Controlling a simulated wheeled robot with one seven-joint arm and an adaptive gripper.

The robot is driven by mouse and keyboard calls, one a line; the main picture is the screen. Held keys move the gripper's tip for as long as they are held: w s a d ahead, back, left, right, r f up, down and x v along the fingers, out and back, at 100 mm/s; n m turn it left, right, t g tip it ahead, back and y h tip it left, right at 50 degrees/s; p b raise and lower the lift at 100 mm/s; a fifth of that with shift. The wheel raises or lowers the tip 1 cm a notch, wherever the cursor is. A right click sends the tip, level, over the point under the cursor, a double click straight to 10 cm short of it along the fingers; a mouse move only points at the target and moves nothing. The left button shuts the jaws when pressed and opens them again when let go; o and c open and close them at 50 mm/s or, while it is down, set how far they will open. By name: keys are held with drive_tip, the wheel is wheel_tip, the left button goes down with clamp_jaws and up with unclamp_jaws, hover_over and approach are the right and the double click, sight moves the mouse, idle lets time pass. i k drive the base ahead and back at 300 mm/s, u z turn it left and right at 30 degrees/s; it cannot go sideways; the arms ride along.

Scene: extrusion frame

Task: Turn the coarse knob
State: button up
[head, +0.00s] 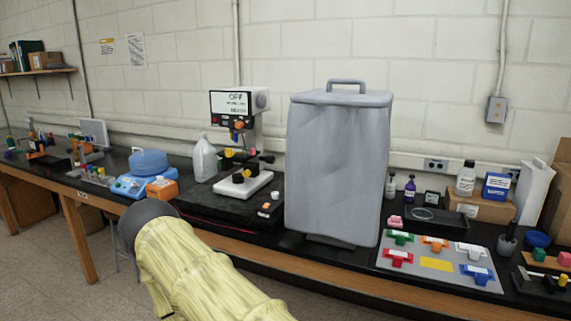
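An instrument (262,100) with an "OFF" display (231,103) stands on the bench left of centre. Below the display is an orange part (238,125). I cannot tell which of these is the coarse knob. My arm, in a pale yellow sleeve, reaches up from the bottom and ends in a grey cuff, left of and nearer than the instrument. My gripper's fingers do not show.
A tall grey covered box (338,165) with a top handle stands just right of the instrument. A translucent jug (204,160) and a blue-topped device (148,163) are to its left. A tray of coloured blocks (437,264) lies at the right.

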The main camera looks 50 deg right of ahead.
sight(270, 159)
drive_tip(key=z, duration=1.95)
drive_tip(key=i, duration=0.35)
drive_tip(key=u, duration=0.2)
